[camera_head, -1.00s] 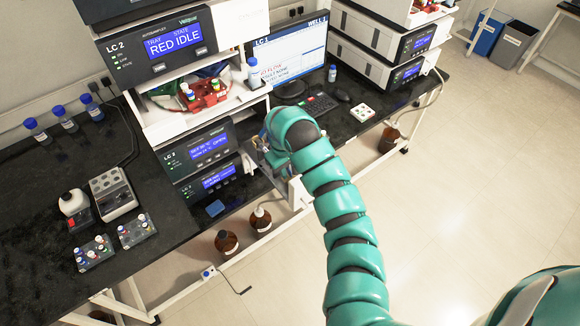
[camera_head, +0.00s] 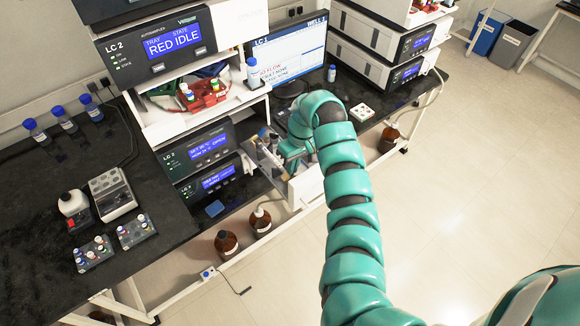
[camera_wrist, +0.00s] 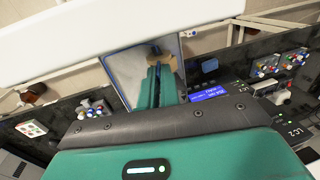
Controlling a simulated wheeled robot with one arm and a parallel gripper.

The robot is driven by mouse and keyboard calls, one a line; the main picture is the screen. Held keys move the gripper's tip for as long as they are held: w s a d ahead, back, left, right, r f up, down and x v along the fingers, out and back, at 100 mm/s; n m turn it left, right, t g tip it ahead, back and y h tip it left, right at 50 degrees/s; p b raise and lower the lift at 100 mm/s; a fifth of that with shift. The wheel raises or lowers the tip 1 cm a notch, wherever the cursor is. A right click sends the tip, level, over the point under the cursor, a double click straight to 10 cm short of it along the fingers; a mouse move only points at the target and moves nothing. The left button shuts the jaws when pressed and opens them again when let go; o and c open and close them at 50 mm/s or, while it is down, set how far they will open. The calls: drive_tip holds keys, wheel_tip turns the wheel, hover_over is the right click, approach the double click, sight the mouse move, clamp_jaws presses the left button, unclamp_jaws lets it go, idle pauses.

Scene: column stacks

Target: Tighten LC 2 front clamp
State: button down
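The LC 2 stack stands left of centre in the head view, its top unit (camera_head: 165,42) reading "RED IDLE". Lower down is a unit (camera_head: 205,148) whose small display seems to end in "OPEN". To its right a narrow pale panel (camera_head: 268,157) with small brown and blue parts stands out from the stack; I cannot make out the front clamp on it. My gripper (camera_head: 290,148) is just right of this panel, its fingers hidden or too small to read.
A white panel (camera_head: 308,187) sticks out below my wrist. Brown bottles (camera_head: 227,242) stand beneath the bench. A vial tray (camera_head: 205,95), monitor (camera_head: 288,55) and white-topped vial rack (camera_head: 362,112) are close by. Open floor (camera_head: 470,200) lies to the right.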

drive_tip(key=shift+w+d+f+g+y, duration=0.15)
drive_tip(key=shift+w+d+g+y, duration=0.25)
drive_tip(key=shift+g+y, duration=0.3)
drive_tip(key=shift+w+d+f+g+y+b, duration=0.15)
drive_tip(key=shift+d+f+g+y+b, duration=0.2)
drive_tip(key=shift+y+b, duration=0.5)
drive_tip(key=b, duration=0.1)
drive_tip(key=g+y+b, duration=0.1)
drive_tip(key=b, duration=0.1)
drive_tip(key=shift+w+d+f, duration=0.2)
drive_tip(key=shift+d+f, duration=0.05)
drive_tip(key=y+b, duration=0.1)
drive_tip(key=b, duration=0.1)
drive_tip(key=shift+w+d+f+g+b, duration=0.1)
drive_tip(key=shift+d+f+g+b, duration=0.1)
drive_tip(key=shift+g+b, duration=0.2)
drive_tip(key=shift+r+y+b, duration=0.1)
drive_tip(key=shift+y+b, duration=0.15)
drive_tip(key=shift+b, duration=0.65)
drive_tip(key=c, duration=1.6)
unclamp_jaws()
drive_tip(key=shift+d, duration=0.1)
drive_tip(key=shift+r, duration=0.1)
